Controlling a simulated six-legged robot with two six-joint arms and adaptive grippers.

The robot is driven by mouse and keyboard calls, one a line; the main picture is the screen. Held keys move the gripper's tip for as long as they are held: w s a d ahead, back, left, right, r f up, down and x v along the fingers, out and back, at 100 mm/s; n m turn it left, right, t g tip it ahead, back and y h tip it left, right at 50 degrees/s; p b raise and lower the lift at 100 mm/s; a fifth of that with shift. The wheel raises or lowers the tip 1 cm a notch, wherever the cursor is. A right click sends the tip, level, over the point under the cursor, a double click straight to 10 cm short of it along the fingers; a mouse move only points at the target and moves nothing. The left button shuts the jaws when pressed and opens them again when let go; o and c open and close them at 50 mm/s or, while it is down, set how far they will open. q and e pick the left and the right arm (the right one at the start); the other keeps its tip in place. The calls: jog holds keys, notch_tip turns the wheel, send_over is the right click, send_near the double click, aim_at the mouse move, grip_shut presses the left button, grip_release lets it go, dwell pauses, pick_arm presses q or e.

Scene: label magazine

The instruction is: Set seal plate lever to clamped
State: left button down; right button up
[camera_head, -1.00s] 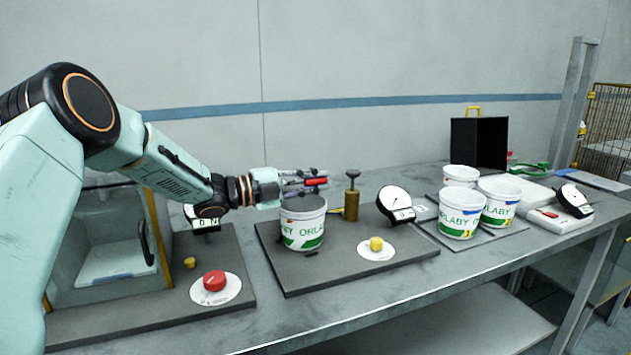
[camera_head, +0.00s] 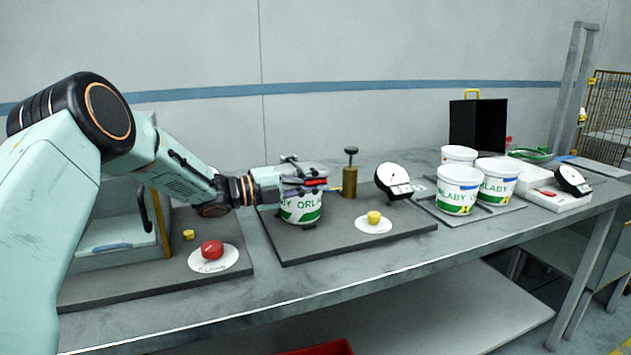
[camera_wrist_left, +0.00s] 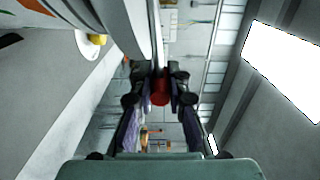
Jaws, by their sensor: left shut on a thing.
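A small red grip (camera_head: 316,183), which looks like the lever's handle, sits at my left gripper's fingertips in the head view. My left gripper (camera_head: 306,184) is shut on it, just in front of the upper part of a white tub (camera_head: 302,210) with green lettering. The red grip also shows end-on between the two fingers in the left wrist view (camera_wrist_left: 160,88). The fingers hide the tub's rim and most of the lever's arm, so I cannot tell the lever's setting. My right gripper is not in view.
The tub stands on a dark base plate (camera_head: 325,245) with a brass post (camera_head: 350,180), a dial gauge (camera_head: 393,180) and a yellow button (camera_head: 374,217). A red button (camera_head: 212,249) is at left. Several white tubs (camera_head: 459,190) and a black box (camera_head: 478,125) stand at right.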

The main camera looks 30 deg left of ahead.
pick_arm(q)
jog(key=shift+f, duration=0.1)
jog(key=c, duration=1.8)
grip_release()
jog(key=o, duration=0.5)
jog(key=shift+s, duration=0.2)
jog(key=shift+w, duration=0.1)
jog(key=shift+w+r, duration=0.1)
jog(key=shift+r, duration=0.1)
notch_tip(320, 180, up, 10)
jog(key=shift+f, duration=0.1)
